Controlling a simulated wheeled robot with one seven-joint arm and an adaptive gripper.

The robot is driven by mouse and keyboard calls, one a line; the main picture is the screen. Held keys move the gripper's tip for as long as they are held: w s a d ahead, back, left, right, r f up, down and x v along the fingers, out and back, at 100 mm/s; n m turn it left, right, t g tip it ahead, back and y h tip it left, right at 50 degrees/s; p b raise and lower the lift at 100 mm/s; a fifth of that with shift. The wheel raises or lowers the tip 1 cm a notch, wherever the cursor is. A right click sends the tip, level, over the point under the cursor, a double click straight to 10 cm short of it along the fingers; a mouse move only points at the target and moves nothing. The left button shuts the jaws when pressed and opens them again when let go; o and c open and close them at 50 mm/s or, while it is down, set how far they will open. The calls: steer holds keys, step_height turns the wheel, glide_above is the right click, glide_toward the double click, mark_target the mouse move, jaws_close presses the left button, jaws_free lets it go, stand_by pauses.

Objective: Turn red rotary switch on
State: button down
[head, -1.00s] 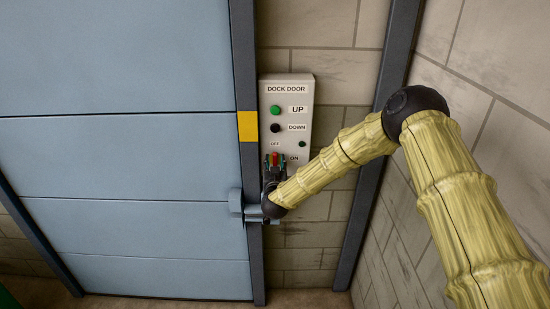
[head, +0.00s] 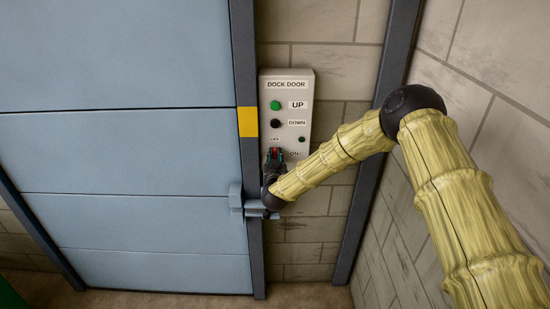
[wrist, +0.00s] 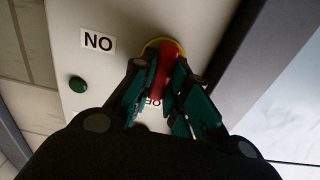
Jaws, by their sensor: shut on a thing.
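The red rotary switch (wrist: 163,66) shows in the wrist view as a red handle with a yellow ring at its base. It stands slightly tilted in that picture. My gripper (wrist: 158,97) has its dark green fingers on both sides of the handle and is shut on it. In the head view my gripper (head: 274,156) is at the lower part of the pale control panel (head: 306,108), and only a little red shows between its fingers. The ON label (wrist: 98,42) appears upside down beside the switch. The OFF label is partly hidden by the fingers in the wrist view.
Above the switch are a green UP button (head: 275,105) and a black DOWN button (head: 275,124). A small dark green round part (head: 302,139) sits to the right. A blue-grey door (head: 130,150) with a latch (head: 236,199) is left; a block wall (head: 485,70) is right.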

steer(key=shift+f+m+b, duration=0.2)
steer(key=shift+m+b, duration=0.1)
steer(key=shift+b, duration=0.2)
steer(key=m+b, duration=0.2)
steer(key=b, duration=0.2)
steer(key=shift+d+f, duration=0.15)
steer(key=shift+f, duration=0.05)
steer(key=m+b, duration=0.5)
steer(key=b, duration=0.2)
steer(key=m+b, duration=0.5)
steer(key=b, duration=0.3)
steer(key=d+m+b, duration=0.1)
steer(key=m+b, duration=0.4)
steer(key=b, duration=0.3)
steer(key=shift+f, duration=0.35)
steer(key=shift+m, duration=0.3)
steer(key=c, duration=1.4)
jaws_free()
steer(key=shift+r, duration=0.1)
